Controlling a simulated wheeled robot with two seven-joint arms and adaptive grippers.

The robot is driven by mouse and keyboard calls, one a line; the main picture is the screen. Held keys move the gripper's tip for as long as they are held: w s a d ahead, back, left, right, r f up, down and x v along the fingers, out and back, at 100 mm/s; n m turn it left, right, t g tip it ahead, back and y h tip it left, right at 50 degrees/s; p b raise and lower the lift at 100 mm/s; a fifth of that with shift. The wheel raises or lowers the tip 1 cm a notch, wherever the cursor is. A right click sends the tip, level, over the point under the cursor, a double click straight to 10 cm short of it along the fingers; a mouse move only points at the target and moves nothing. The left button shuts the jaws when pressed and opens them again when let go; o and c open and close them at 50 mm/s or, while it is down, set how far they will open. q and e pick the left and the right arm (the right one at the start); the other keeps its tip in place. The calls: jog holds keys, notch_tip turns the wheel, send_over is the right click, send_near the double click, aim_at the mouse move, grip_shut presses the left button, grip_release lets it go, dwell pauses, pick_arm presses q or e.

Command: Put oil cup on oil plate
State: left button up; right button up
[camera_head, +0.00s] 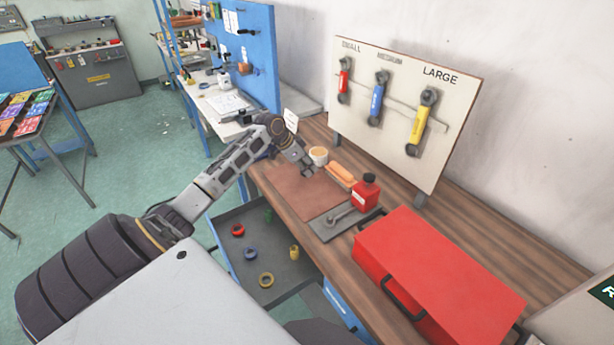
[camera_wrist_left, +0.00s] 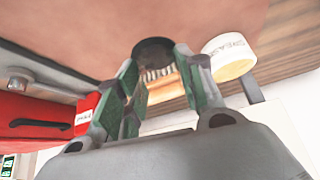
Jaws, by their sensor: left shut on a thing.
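My left gripper (camera_head: 307,169) is over the brown mat on the workbench. In the left wrist view its fingers (camera_wrist_left: 157,68) are shut on a small dark round thing (camera_wrist_left: 153,47) with a ribbed pale side. I cannot tell for sure whether this is the oil cup. A red bottle (camera_head: 364,193) with a dark cap and white label stands at the far right end of a grey plate (camera_head: 325,227); it also shows in the left wrist view (camera_wrist_left: 87,106). The grey plate, perhaps the oil plate, bears a grey wrench (camera_head: 342,216). My right gripper is not in view.
A cream grease jar (camera_head: 318,154) and an orange-brown block (camera_head: 341,173) stand close behind my left gripper. A large red toolbox (camera_head: 440,270) fills the bench's right. A tool board (camera_head: 402,105) stands behind. Below, an open drawer (camera_head: 262,293) holds coloured rings.

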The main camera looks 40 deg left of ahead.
aim_at(307, 183)
pick_arm(q)
jog(key=shift+f, duration=0.1)
jog(key=shift+f, duration=2.4)
jog(key=o, duration=1)
jog(key=shift+f, duration=0.15)
jog(key=v, duration=1.2)
jog(key=shift+o, duration=0.2)
